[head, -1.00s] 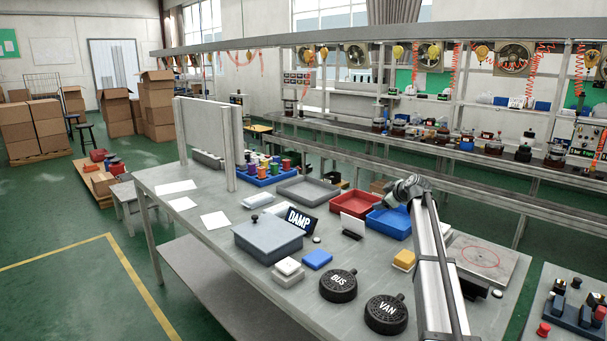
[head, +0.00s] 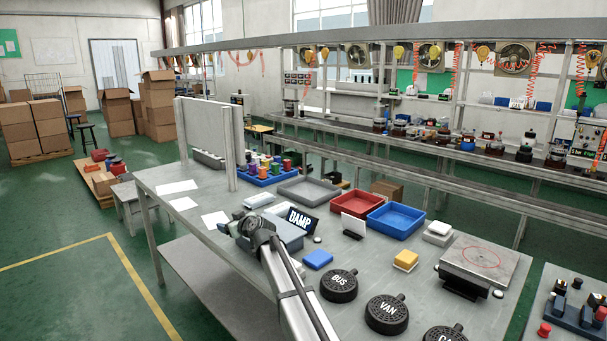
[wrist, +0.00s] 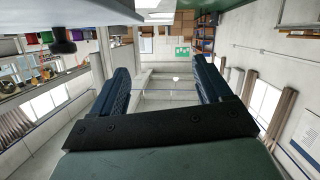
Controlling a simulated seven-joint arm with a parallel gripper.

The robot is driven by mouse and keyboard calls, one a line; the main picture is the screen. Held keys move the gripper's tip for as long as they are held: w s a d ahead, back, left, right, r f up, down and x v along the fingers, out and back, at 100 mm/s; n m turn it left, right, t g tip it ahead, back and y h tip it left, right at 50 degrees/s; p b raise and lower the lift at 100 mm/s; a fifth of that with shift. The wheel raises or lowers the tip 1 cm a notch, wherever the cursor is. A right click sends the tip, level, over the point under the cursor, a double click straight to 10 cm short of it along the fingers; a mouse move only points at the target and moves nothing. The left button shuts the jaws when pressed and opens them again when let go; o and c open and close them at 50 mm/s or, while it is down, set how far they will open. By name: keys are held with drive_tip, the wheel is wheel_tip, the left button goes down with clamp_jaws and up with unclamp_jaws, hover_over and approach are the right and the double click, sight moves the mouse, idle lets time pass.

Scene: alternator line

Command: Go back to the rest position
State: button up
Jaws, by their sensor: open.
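My gripper shows in the wrist view (wrist: 164,82) with its two dark blue padded fingers wide apart. Nothing is between them. In the head view my arm rises from the bottom edge and its end (head: 252,229) is in front of the grey lidded box (head: 289,237), hiding much of it. The wrist view looks out across the room, with the floor at the top and windows low in the picture.
The bench holds a blue tray (head: 397,221), a red tray (head: 357,204), a grey tray (head: 309,190), the DAMP sign (head: 301,219) and black round weights marked BUS (head: 339,286) and VAN (head: 386,314). A square plate with a red ring (head: 484,262) sits at right. A white panel (head: 203,134) stands at the far left.

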drive_tip(key=s+a+f+m+g, duration=0.1)
drive_tip(key=s+a+f+g, duration=0.1)
drive_tip(key=s+a+f, duration=0.95)
drive_tip(key=s+d+f+m+g+h, duration=0.1)
drive_tip(key=s+d+f+g+h, duration=0.1)
drive_tip(key=s+d+f, duration=0.65)
drive_tip(key=s+d+f+m+g+h, duration=0.1)
drive_tip(key=s+d+f+g+h, duration=0.15)
drive_tip(key=d+f, duration=1)
drive_tip(key=s+d+f+m+g+h, duration=0.1)
drive_tip(key=s+d+f+m+g, duration=0.1)
drive_tip(key=s+d+f, duration=0.8)
drive_tip(key=s+d+f+m+g+h, duration=0.2)
drive_tip(key=s+d+f+g, duration=0.2)
drive_tip(key=s+d+f, duration=0.8)
drive_tip(key=s+d+f+m+g+h, duration=0.1)
drive_tip(key=s+d, duration=0.4)
drive_tip(key=s, duration=0.7)
drive_tip(key=s+d+f+m+g+h, duration=0.1)
drive_tip(key=s+d+g, duration=0.3)
drive_tip(key=s, duration=0.9)
drive_tip(key=shift+s+d+f+m, duration=0.15)
drive_tip(key=shift+d+f+m, duration=0.25)
drive_tip(key=shift+d+m, duration=0.15)
drive_tip(key=shift+g, duration=0.25)
